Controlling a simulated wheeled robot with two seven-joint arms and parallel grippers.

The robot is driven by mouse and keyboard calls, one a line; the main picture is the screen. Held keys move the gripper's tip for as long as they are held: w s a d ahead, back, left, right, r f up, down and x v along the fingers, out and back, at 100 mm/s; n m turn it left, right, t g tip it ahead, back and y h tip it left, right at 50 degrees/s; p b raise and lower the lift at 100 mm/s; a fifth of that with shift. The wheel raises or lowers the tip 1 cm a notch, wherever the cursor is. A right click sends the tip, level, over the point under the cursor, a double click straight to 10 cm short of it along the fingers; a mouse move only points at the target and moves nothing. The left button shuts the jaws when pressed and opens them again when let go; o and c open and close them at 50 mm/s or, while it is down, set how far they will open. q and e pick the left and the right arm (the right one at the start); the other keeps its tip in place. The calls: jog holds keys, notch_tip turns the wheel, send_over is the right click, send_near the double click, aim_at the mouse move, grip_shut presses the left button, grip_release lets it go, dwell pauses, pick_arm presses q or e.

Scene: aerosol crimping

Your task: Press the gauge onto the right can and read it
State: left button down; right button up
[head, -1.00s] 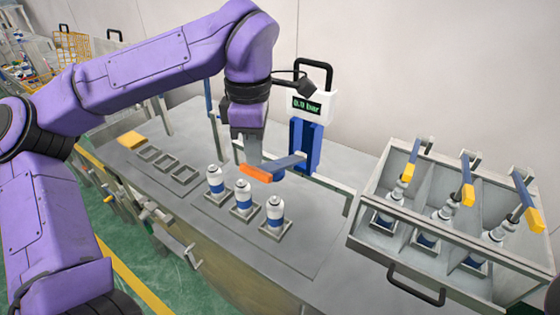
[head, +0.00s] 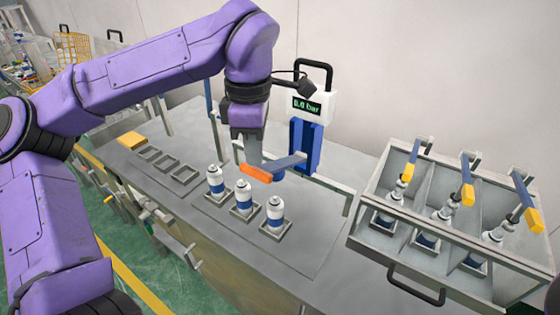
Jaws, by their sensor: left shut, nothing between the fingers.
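The gauge (head: 314,106) is a white box with a black handle and a green display reading 0.0 bar, on a blue post (head: 304,146). A blue-grey lever with an orange grip (head: 256,173) reaches forward from the post. My left gripper (head: 253,158) is shut and empty, pointing down at the orange grip; I cannot tell whether it touches it. Three white-and-blue cans stand upright in square holders on the bench: a left can (head: 215,182), a middle can (head: 243,198) and the right can (head: 275,214). The gauge stands behind them, apart from the right can. My right gripper is out of view.
A grey bin (head: 398,262) with a black front handle stands at the right. It has compartments holding cans under yellow-tipped levers (head: 467,194).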

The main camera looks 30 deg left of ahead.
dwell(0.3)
pick_arm(q)
jog(key=shift+f+b, duration=0.6)
jog(key=shift+f, duration=0.3)
notch_tip(320, 180, down, 9)
jog(key=s+b, duration=0.2)
jog(key=b, duration=0.4)
dwell(0.6)
jog(key=shift+r, duration=0.15)
dwell(0.5)
jog(key=r+p, duration=0.5)
jog(key=w+r+p, duration=0.1)
jog(key=r+p, duration=0.3)
jog(key=p, duration=0.1)
jog(key=w+r+p, duration=0.1)
jog(key=r+p, duration=0.4)
jog(key=shift+r, duration=0.3)
jog(key=shift+f, duration=0.2)
